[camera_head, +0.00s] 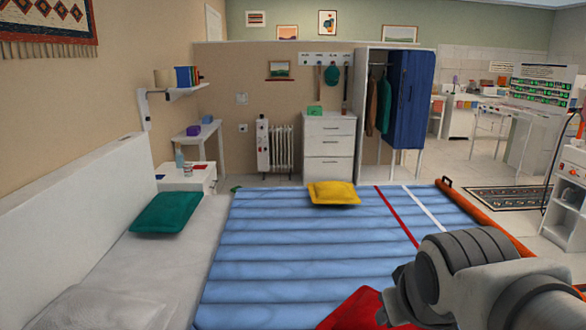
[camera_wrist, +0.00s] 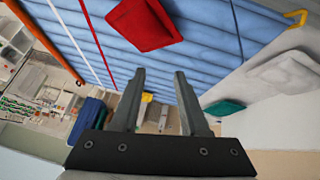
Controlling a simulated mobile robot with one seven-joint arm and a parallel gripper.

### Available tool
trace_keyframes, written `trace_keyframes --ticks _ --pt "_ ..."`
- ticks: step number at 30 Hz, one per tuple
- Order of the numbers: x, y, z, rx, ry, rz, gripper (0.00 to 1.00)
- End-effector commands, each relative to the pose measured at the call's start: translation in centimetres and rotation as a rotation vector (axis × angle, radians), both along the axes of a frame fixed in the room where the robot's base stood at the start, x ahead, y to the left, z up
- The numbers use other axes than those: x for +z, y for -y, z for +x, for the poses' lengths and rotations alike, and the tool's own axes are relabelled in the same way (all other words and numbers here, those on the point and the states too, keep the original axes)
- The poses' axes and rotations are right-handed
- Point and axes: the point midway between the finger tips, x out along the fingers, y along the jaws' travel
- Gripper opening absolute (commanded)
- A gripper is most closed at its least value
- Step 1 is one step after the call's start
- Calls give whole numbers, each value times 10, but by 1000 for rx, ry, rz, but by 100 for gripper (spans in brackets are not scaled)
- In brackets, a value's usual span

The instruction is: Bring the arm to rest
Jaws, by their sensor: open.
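My gripper (camera_wrist: 160,76) is in the wrist view, its two dark fingers apart with nothing between them. The wrist picture is turned, with the bed across the top and the room below. In the camera_head view, grey links of my arm fill the lower right corner over the bed, and the fingers cannot be made out there. The light blue bedcover (camera_head: 290,240) lies below and beyond the arm. A red cushion (camera_head: 352,310) is partly hidden behind the arm; it also shows whole in the wrist view (camera_wrist: 145,25), apart from the fingers.
A yellow cushion (camera_head: 333,192) lies at the bed's far end and a green cushion (camera_head: 165,212) at left. An orange rail (camera_head: 495,225) edges the bed at right. The open wardrobe (camera_head: 361,95) and a white drawer unit (camera_head: 329,148) stand at the back.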

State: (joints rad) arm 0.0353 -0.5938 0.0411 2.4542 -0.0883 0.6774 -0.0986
Motion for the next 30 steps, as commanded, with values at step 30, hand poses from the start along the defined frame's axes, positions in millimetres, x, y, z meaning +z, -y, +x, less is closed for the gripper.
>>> trace_keyframes --ticks 30 --pt "130 -11 -64 -114 -108 157 45"
